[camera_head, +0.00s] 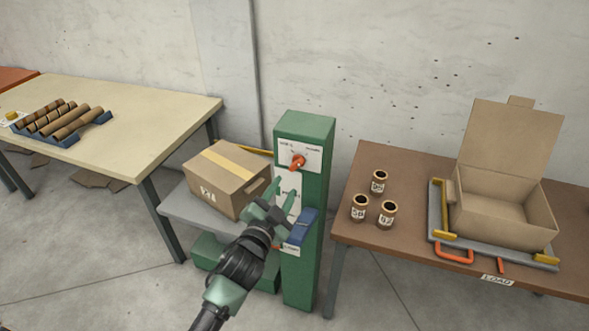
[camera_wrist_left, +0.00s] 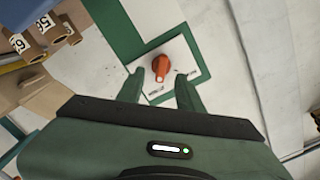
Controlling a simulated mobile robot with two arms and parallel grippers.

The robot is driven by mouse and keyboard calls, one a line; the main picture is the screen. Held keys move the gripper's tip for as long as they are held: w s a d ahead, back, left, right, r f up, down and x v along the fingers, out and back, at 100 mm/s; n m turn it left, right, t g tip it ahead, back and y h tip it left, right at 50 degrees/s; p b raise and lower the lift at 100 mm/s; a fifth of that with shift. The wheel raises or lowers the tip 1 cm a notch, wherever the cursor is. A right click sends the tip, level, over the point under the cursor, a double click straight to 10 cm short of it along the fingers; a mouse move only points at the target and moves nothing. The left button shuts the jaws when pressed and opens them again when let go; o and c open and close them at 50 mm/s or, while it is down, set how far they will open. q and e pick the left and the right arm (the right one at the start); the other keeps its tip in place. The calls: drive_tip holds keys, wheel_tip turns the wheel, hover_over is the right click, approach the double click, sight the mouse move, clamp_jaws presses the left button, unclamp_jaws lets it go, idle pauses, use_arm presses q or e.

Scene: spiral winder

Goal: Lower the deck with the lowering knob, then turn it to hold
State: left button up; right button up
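The red-orange lowering knob (camera_head: 298,162) sits on a white plate high on the green column (camera_head: 312,215). In the left wrist view the knob (camera_wrist_left: 161,67) lies ahead of and roughly between my fingertips, with its pointer end toward me. My left gripper (camera_head: 285,189) is open and empty, in front of the column and below the knob, apart from it. Its spread fingers also show in the left wrist view (camera_wrist_left: 160,88). The grey deck (camera_head: 188,212) is beside the column on the left, raised above a green base, and carries a closed cardboard box (camera_head: 222,182). My right gripper is out of view.
A blue holder (camera_head: 299,230) is fixed low on the column, close to my left wrist. A brown table (camera_head: 405,165) with labelled tubes and an open carton (camera_head: 503,195) stands right. A beige table (camera_head: 150,110) with a tube rack stands left.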

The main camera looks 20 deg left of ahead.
sight(295, 168)
use_arm(q)
drive_tip(key=w, duration=0.5)
drive_tip(key=w+p, duration=0.1)
drive_tip(key=w, duration=0.2)
drive_tip(key=shift+w+d+r, duration=0.15)
drive_tip(key=shift+d+r, duration=0.1)
drive_tip(key=shift+r, duration=0.15)
clamp_jaws()
